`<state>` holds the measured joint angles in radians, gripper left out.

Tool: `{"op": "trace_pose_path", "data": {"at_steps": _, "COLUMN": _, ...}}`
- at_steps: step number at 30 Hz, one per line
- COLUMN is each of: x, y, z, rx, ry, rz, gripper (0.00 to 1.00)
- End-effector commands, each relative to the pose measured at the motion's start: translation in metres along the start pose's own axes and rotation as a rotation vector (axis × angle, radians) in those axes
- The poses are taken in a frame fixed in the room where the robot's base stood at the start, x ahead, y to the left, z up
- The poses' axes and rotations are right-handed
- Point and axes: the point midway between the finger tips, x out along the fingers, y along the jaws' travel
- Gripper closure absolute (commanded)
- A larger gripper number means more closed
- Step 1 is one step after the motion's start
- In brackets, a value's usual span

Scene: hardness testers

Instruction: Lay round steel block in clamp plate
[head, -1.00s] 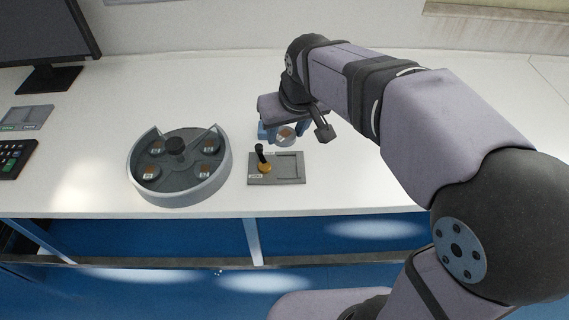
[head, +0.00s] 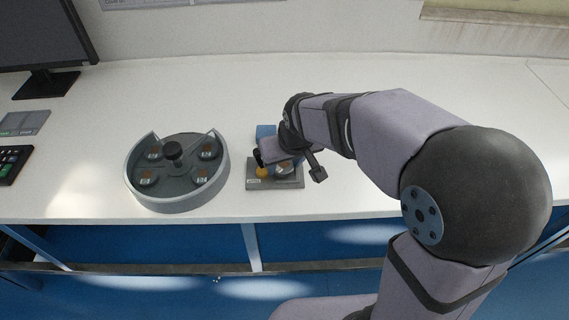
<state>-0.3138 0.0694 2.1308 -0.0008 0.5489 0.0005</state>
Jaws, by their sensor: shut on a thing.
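The round steel block (head: 284,170) is a small silver disc with a brownish mark on top, partly hidden under my gripper. My gripper (head: 283,165) is shut on it, over the right part of the clamp plate. The clamp plate (head: 256,185) is a flat grey rectangle near the table's front edge. An orange-based clamp with a black handle (head: 262,171) stands on its left part. My gripper and the block cover most of the recess on the right. I cannot tell whether the block touches the plate.
A round grey tray (head: 176,206) with a dark centre knob and several similar discs stands to the left. The white table is clear behind and at right.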

Motion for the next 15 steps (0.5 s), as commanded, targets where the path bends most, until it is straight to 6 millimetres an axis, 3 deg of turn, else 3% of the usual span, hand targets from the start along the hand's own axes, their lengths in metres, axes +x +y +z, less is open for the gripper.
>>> {"op": "trace_pose_path", "data": {"at_steps": 15, "x": 0.0108, "y": 0.0000, "z": 0.0059, "rx": -0.001, "ry": -0.005, "rz": 0.000, "gripper": 0.88}}
